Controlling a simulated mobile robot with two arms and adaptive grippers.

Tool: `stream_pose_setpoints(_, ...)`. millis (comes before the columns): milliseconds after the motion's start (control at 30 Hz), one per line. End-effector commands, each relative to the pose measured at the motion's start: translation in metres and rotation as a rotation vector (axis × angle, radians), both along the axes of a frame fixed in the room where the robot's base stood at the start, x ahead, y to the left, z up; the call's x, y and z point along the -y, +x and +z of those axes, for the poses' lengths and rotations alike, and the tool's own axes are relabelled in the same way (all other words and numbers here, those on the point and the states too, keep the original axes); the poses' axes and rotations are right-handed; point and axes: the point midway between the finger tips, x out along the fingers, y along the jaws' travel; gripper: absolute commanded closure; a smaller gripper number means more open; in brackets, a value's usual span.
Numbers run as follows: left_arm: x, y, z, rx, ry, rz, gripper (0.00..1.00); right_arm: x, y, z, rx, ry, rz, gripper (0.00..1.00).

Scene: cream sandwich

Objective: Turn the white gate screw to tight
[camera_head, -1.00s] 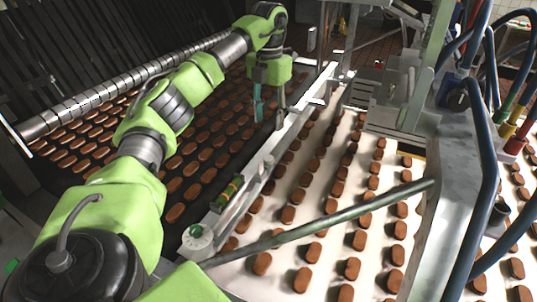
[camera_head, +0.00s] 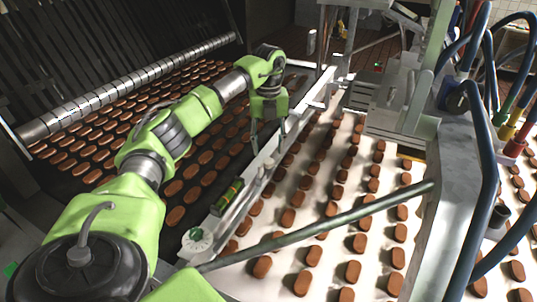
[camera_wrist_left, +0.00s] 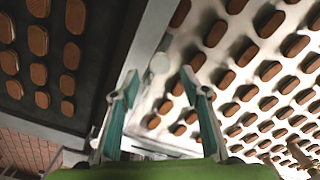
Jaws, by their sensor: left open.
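A pale round knob (camera_head: 268,171) stands on the long metal gate rail (camera_head: 292,135) in the head view. A similar pale round knob (camera_wrist_left: 160,63) shows in the left wrist view, ahead of and between my fingertips, apart from them. I cannot tell for sure which is the gate screw. My left gripper (camera_head: 268,138) is open and empty above the rail, with its fingers pointing down; its teal fingers also show in the left wrist view (camera_wrist_left: 163,84). My right gripper is not in view.
Brown biscuits lie in rows on the dark belt (camera_head: 150,198) left of the rail and on the white belt (camera_head: 330,235) right of it. A slanted metal bar (camera_head: 320,228) crosses the white belt.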

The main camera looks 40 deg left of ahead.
Motion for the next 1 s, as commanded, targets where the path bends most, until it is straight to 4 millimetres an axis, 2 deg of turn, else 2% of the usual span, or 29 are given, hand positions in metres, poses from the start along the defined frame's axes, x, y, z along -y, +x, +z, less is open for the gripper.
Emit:
stream_pose_setpoints(100, 0.0, -0.001, -0.02, -0.003, 0.0, 0.0, 0.58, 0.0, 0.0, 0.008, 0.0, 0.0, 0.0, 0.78)
stream_pose_setpoints(300, 0.0, 0.0, -0.04, -0.001, 0.001, -0.001, 0.58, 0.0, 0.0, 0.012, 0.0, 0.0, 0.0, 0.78)
stream_pose_setpoints(633, 0.0, 0.0, -0.045, 0.001, 0.001, -0.001, 0.58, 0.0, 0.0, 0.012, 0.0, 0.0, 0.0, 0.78)
stream_pose_setpoints(667, 0.0, 0.0, -0.045, 0.001, 0.001, -0.001, 0.61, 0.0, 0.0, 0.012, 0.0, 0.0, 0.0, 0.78)
stream_pose_setpoints(800, 0.0, 0.0, -0.045, 0.001, 0.001, -0.001, 0.97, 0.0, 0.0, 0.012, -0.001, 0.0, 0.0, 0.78)
stream_pose_setpoints(1000, 0.0, 0.0, -0.045, 0.001, 0.001, -0.004, 0.97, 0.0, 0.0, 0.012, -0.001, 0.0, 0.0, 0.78)
